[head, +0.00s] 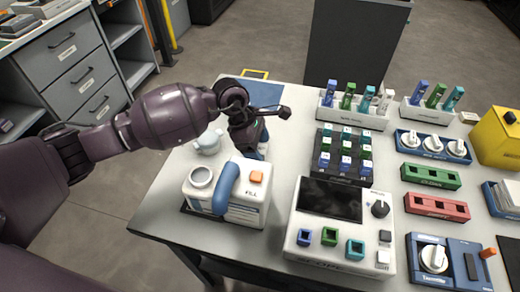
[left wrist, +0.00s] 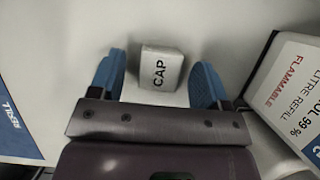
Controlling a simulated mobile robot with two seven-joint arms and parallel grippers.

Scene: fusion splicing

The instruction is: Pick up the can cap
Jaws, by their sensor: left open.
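The can cap (left wrist: 161,68) is a small white block marked CAP in the left wrist view. It lies on the pale table between the two blue fingertips of my left gripper (left wrist: 157,80), with a gap on each side. The left gripper is open and holds nothing. In the head view the left gripper (head: 262,147) points down just behind the white refill can (head: 240,205), and I cannot make out the cap there. The can has a blue handle, an open round neck and an orange button, and its label shows at the right of the left wrist view (left wrist: 290,95).
A small whitish rounded vessel (head: 208,142) stands behind the can, left of my gripper. A blue mat (head: 262,92) lies at the table's back left. A device with a dark screen (head: 330,198) stands right of the can. Racks and trays fill the table's right side.

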